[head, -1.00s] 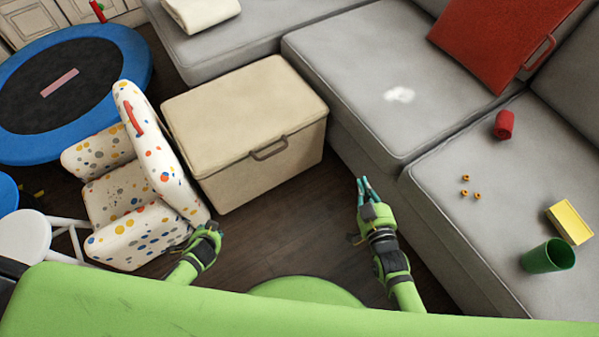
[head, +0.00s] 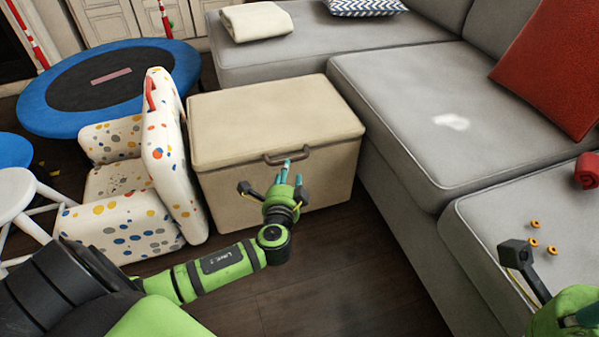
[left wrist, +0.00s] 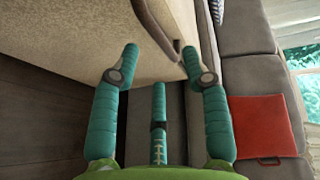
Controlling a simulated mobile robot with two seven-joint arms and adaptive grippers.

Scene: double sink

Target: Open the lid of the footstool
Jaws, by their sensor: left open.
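The beige footstool (head: 278,120) stands on the dark floor, with its lid down. A brown handle (head: 302,153) is at the lid's front edge. My left gripper (head: 287,172) is in front of the footstool, just below the handle. Its teal fingers are spread and empty. In the left wrist view the open fingers (left wrist: 161,60) point at the footstool's pale front (left wrist: 70,40), with the handle (left wrist: 153,25) running between and beyond the fingertips. I cannot tell if they touch it. My right gripper (head: 570,312) shows only partly at the lower right corner, its fingers mostly cut off.
A spotted child armchair (head: 168,170) stands close on the footstool's left. The grey sofa (head: 400,110) borders it on the right and behind. A blue trampoline (head: 40,110) and white stool (head: 15,190) are at the left. Dark floor (head: 340,270) is free in front.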

